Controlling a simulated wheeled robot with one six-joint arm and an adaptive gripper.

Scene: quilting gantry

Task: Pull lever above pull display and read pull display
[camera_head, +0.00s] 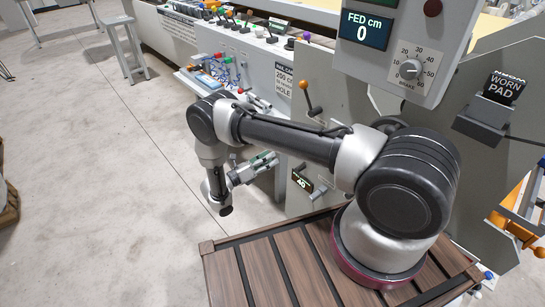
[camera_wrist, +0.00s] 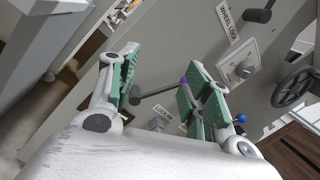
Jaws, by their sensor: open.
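My gripper (camera_head: 262,165) is open beside the grey machine panel, with green pads on its fingers. In the wrist view my gripper (camera_wrist: 162,62) has a dark lever rod (camera_wrist: 158,90) showing between its open fingers. A purple knob (camera_wrist: 184,80) shows at the rod's end, by the right finger. I cannot tell whether they touch. A lever with an orange knob (camera_head: 304,85) stands higher on that panel.
A FED cm display (camera_head: 363,31) reads 0 above a dial (camera_head: 411,69). A WORN PAD box (camera_head: 503,88) is at right. The wrist view shows a WHEEL LOCK label (camera_wrist: 236,25) and a black handwheel (camera_wrist: 292,87). Open floor (camera_head: 90,190) lies left.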

